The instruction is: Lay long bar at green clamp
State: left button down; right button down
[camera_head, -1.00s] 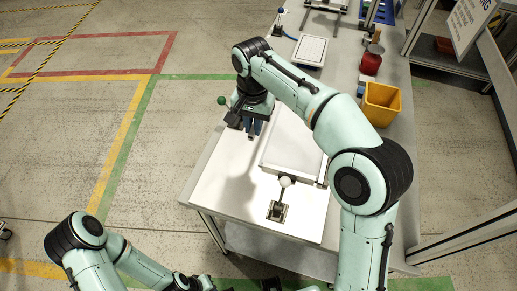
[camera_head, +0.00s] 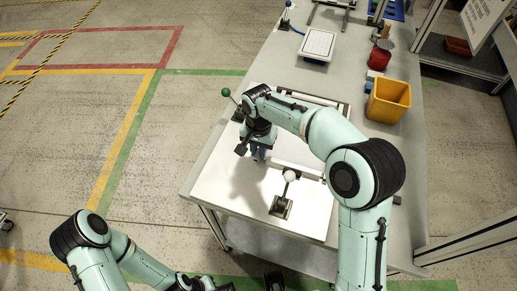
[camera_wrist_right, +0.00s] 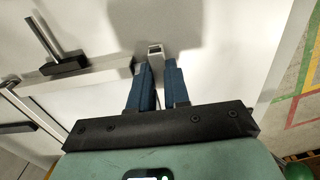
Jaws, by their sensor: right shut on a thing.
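My right gripper (camera_head: 258,155) is low over the near part of the white worktop. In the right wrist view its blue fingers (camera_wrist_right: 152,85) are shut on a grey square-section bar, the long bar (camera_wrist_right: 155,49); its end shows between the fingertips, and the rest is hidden. The green clamp, with its green ball knob (camera_head: 226,92), stands at the table's left edge, just behind and left of my right gripper. A green part shows at the lower right corner of the wrist view (camera_wrist_right: 299,172). My left gripper is at the bottom edge of the head view, mostly cut off.
A white-knobbed clamp (camera_head: 282,206) stands near the front. A pale bar (camera_head: 302,171) lies beside it. A yellow bin (camera_head: 388,101), a red jar (camera_head: 379,58) and a white tray (camera_head: 318,44) are farther back. The worktop's near left corner is clear.

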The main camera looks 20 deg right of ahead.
jog(key=shift+f, duration=0.1)
jog(key=c, duration=1.4)
grip_release()
